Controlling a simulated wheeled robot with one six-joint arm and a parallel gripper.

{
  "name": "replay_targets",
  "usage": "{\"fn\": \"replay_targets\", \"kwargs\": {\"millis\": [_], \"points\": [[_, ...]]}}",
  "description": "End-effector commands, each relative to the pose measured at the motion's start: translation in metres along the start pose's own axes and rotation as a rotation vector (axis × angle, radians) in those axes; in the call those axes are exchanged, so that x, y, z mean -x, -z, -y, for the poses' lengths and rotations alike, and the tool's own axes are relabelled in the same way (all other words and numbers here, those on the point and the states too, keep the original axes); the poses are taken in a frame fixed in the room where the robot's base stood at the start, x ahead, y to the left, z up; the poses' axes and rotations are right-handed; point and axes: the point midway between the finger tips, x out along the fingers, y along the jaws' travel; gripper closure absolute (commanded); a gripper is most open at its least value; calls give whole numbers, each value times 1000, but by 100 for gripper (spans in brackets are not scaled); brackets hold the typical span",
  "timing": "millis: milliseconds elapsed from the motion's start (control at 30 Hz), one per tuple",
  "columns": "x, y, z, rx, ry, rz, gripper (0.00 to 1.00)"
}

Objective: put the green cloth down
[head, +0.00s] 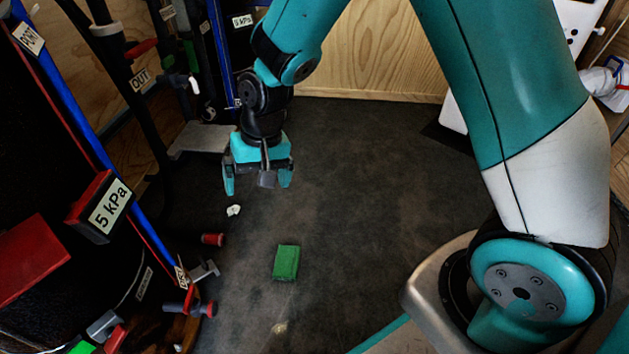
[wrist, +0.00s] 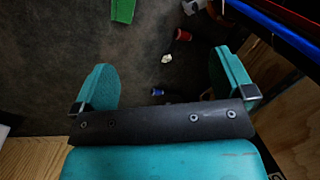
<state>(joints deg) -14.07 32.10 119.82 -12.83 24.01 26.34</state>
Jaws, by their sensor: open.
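The green cloth (head: 286,262) is a folded block lying on the dark floor in the head view. It also shows at the top edge of the wrist view (wrist: 123,10), partly cut off. My gripper (head: 257,184) is open and empty, above the floor and farther back than the cloth. The cloth is apart from the fingers.
A white crumpled scrap (head: 233,210) and a red-capped piece (head: 213,239) lie on the floor near the cloth. Black filter housings with a "5 kPa" label (head: 109,206) and pipes stand at the left. A wooden wall (head: 375,50) closes the back. The floor right of the cloth is clear.

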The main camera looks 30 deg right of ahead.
Motion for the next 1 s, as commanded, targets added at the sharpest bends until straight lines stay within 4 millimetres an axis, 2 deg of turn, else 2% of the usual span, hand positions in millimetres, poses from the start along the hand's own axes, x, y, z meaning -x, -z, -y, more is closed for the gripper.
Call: {"fn": "replay_targets", "kwargs": {"millis": [33,100,200,333,400,500,667,1000], "points": [[33,-18,8,74,26,-8,0],[68,-47,14,182,56,-8,0],[111,-93,18,340,93,-12,0],[146,-150,16,527,127,-19,0],[156,-174,13,606,138,-22,0],[164,-198,10,684,147,-27,0],[167,-212,7,733,152,-27,0],[172,-211,9,732,152,-28,0]]}}
